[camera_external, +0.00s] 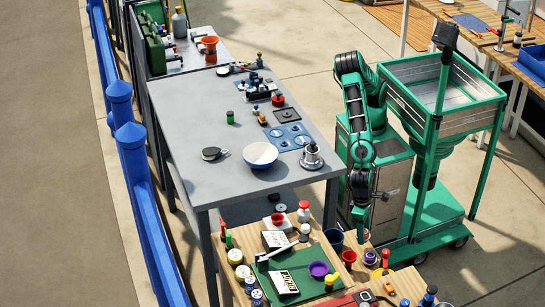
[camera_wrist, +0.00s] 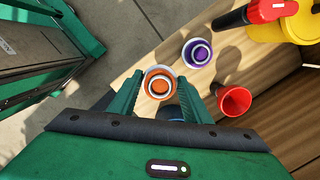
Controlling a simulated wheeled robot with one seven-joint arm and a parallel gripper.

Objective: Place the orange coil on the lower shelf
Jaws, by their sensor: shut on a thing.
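The orange coil (camera_wrist: 158,83) is a small round spool with an orange and white ringed top. In the wrist view it sits between the two green fingers of my gripper (camera_wrist: 158,92), which are shut on it. In the external view my gripper (camera_external: 361,218) points down at the right edge of the wooden bench (camera_external: 325,228); the coil is too small there to make out surely. A grey lower shelf (camera_external: 310,197) shows partly under the grey table (camera_external: 190,110); the tabletop hides most of it.
A purple-and-white coil (camera_wrist: 197,53) and a red funnel (camera_wrist: 234,100) stand close right of my gripper. A yellow container (camera_wrist: 300,22) and a red-and-black tool (camera_wrist: 262,12) lie beyond. A blue bowl (camera_external: 260,155) is on the grey table. Dark round things are on the lower shelf.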

